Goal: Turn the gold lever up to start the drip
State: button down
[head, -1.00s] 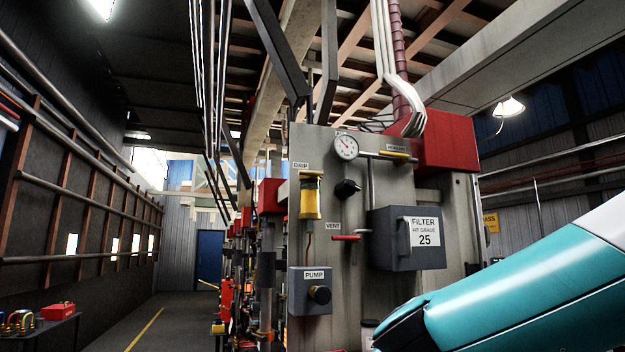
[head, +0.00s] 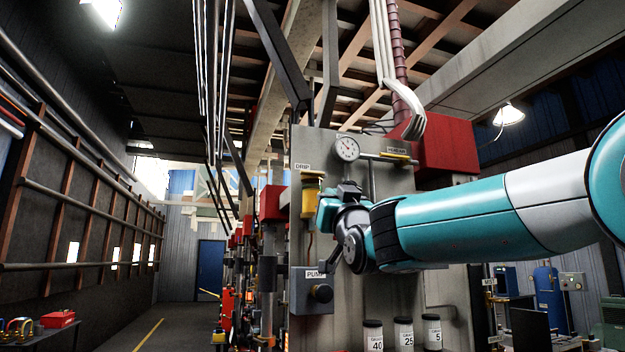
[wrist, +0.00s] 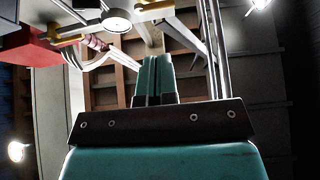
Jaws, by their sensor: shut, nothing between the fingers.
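My gripper is in front of the panel, just below and right of the cap; contact cannot be told. In the wrist view, my gripper's teal fingers (wrist: 154,72) are together and empty. A gold-yellow part (wrist: 152,12), likely the drip unit's, shows above them.
A round gauge (head: 347,148) and a yellow handle (head: 394,157) on a pipe sit right of the drip unit, with a red box (head: 440,148) beyond. The pump box (head: 309,291) with a black knob is below. Jars (head: 403,334) stand lower right.

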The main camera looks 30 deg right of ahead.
aim_at(310, 174)
jog(key=p+x, duration=0.9)
jog(key=x, duration=0.3)
jog(key=shift+w+r, duration=0.2)
jog(key=shift+r, duration=0.1)
jog(key=shift+w+d+r+p, duration=0.25)
jog(key=shift+w+p, duration=0.3)
jog(key=shift+w, duration=0.05)
jog(key=shift+a+m+b, duration=0.1)
jog(key=shift+m+b, duration=0.3)
